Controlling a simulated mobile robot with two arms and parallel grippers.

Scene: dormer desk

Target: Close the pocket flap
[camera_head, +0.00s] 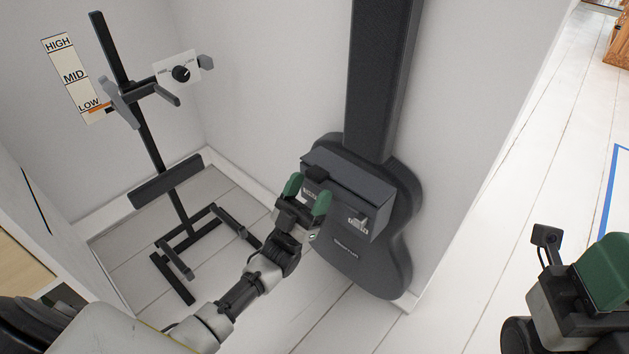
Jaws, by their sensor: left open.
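A dark grey guitar case (372,262) leans upright against the wall. A box-like pocket (340,207) sticks out from its body. The pocket flap (350,174) shows as a flat dark panel along the pocket's top; how far it stands open is hard to tell. A small metallic piece (357,222) shows at the pocket's right front. My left gripper (307,192) is open, its green fingertips in front of the pocket's left end and overlapping it in view. Contact cannot be told. My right gripper (603,272) is partly in view at the lower right, away from the case.
A black stand (163,170) with arms and feet stands left of the case. A HIGH/MID/LOW strip (73,75) and a dial plate (178,72) are behind it. White floorboards (475,240) are clear to the right.

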